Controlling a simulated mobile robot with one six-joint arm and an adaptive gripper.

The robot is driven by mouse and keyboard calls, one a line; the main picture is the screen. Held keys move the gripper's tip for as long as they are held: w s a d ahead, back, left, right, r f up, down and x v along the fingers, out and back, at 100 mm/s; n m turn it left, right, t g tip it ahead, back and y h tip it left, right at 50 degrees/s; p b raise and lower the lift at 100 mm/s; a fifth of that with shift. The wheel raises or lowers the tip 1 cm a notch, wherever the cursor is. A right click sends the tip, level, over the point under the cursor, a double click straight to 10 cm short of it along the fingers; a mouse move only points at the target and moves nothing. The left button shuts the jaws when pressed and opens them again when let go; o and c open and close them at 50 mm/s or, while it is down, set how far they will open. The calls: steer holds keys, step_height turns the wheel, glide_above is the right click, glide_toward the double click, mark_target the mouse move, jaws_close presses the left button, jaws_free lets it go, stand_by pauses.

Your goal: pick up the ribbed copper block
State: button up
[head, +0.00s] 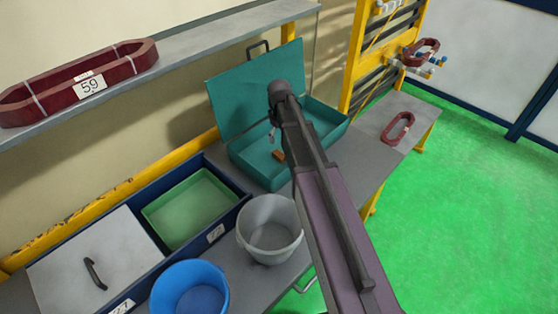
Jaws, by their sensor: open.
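A small copper-orange block (278,156) lies inside the open teal box (248,166), near the box's front wall. It is too small in this view to make out ribs. My gripper (273,134) hangs from the end of my arm over the teal box, above and slightly left of the block in the picture. It is small and partly hidden by my arm. It is open, and nothing shows between its fingers. My arm hides part of the box's inside to the right of the block.
The box's raised lid (250,85) stands behind my arm. A white bucket (270,228), a blue bucket (190,288) and a green tray (190,208) are in front and left. A red coil (398,129) lies on the bench at right. A shelf (200,50) runs above.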

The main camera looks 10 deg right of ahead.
steer(key=b, duration=0.4)
glide_above(279, 154)
steer(key=shift+d+f, duration=0.1)
steer(key=shift+f, duration=2.2)
steer(key=shift+f, duration=0.1)
steer(key=shift+f+b, duration=2.5)
steer(key=shift+b, duration=0.1)
jaws_close()
